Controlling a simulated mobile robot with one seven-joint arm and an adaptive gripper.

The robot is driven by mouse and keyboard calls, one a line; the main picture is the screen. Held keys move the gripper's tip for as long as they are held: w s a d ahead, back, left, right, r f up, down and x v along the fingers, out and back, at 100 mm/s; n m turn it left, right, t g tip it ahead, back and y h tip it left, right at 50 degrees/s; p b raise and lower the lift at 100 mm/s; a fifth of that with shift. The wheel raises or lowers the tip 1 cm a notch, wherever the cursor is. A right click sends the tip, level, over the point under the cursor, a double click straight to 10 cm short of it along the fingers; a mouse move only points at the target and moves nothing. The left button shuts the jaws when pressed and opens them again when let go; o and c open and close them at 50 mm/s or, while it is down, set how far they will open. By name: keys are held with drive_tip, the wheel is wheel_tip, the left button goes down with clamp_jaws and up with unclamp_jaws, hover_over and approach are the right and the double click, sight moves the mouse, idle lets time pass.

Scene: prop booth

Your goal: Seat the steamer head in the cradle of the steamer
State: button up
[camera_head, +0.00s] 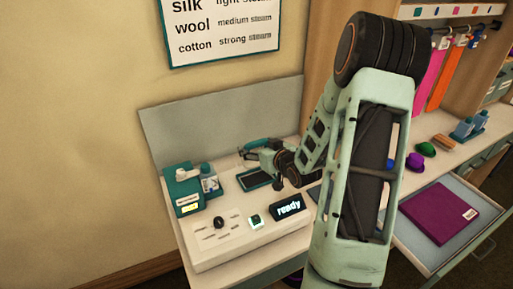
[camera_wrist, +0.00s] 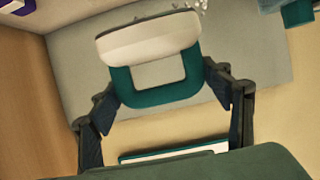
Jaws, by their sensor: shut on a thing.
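The steamer head (camera_wrist: 148,44) has a pale front and a teal loop handle. It sits between the two fingers of my gripper (camera_wrist: 162,97) in the wrist view, and the gripper is shut on it by the teal handle. In the head view my gripper (camera_head: 264,158) is over the back of the counter, beside a dark teal-rimmed pad (camera_head: 254,181). The teal steamer body (camera_head: 183,192) with a lit yellow panel stands to the left. I cannot make out the cradle for certain in either view.
A panel with a dial (camera_head: 220,222) and a "ready" display (camera_head: 289,207) fills the counter front. A bottle (camera_head: 210,184) stands by the steamer body. At right, an open drawer (camera_head: 446,261) holds a purple folded cloth (camera_head: 439,212). A grey backboard (camera_head: 225,121) rises behind.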

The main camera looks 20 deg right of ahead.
wheel_tip(320, 180, down, 5)
drive_tip(key=b, duration=0.3)
drive_tip(key=shift+f+b, duration=0.4)
drive_tip(key=shift+b, duration=0.2)
drive_tip(key=shift+f+b, duration=1.45)
drive_tip(key=shift+b, duration=0.4)
idle(0.7)
drive_tip(key=o, duration=1.5)
drive_tip(key=shift+c, duration=0.2)
drive_tip(key=shift+o, duration=0.8)
drive_tip(key=shift+s+f, duration=0.1)
drive_tip(key=v, duration=1.2)
